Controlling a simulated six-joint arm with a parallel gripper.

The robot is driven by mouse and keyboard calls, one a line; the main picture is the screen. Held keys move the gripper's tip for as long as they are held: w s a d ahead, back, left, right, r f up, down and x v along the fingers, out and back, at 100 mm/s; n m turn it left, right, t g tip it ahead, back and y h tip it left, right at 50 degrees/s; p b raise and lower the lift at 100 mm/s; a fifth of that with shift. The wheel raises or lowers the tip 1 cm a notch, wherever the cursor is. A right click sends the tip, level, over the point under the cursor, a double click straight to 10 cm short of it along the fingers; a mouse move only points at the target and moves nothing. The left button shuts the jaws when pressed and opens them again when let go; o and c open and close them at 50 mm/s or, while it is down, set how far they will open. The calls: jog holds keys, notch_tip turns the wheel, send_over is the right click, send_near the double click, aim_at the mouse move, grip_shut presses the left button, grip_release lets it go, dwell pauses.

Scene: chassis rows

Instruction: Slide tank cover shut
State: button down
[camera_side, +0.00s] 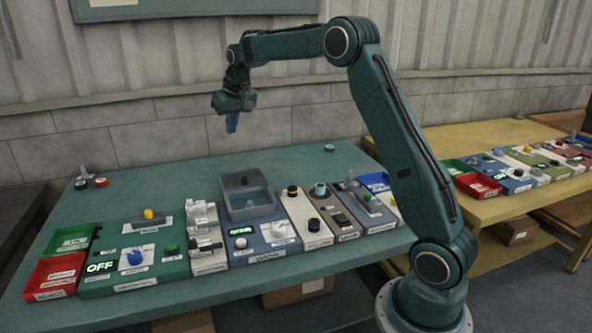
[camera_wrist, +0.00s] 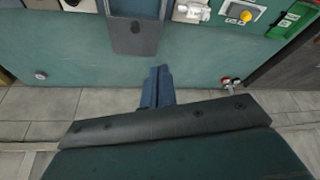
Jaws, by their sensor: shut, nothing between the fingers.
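The grey tank (camera_side: 254,213) sits at the back of the blue module, near the middle of the row. Its cover (camera_side: 243,180) is a grey panel at the wall side, and bluish water shows in front of it, so the tank is at least partly uncovered. In the wrist view the cover (camera_wrist: 135,38) is a dark grey plate with a small dark knob. My gripper (camera_side: 232,124) is shut and empty, high above the bench's back edge, apart from the cover. Its blue fingers also show in the wrist view (camera_wrist: 157,82).
Modules with knobs and switches flank the tank on both sides. Red and green trays (camera_side: 56,276) stand at the left end. Small loose knobs (camera_side: 101,182) lie at the back left. The teal bench (camera_side: 170,182) is mostly clear behind the row.

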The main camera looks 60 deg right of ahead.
jog(key=m, duration=0.1)
send_over(237, 176)
jog(key=s+a, duration=0.2)
jog(key=s, duration=0.2)
notch_tip(237, 176, down, 10)
jog(key=shift+w+f+g, duration=0.15)
jog(key=shift+f+g, duration=0.05)
jog(key=shift+g, duration=0.1)
jog(key=x, duration=1)
jog(key=shift+r, duration=0.1)
jog(key=shift+s+a, duration=0.45)
jog(key=shift+s, duration=0.4)
jog(key=shift+s+a, duration=0.5)
jog(key=shift+s, duration=0.3)
jog(key=shift+s+a, duration=0.1)
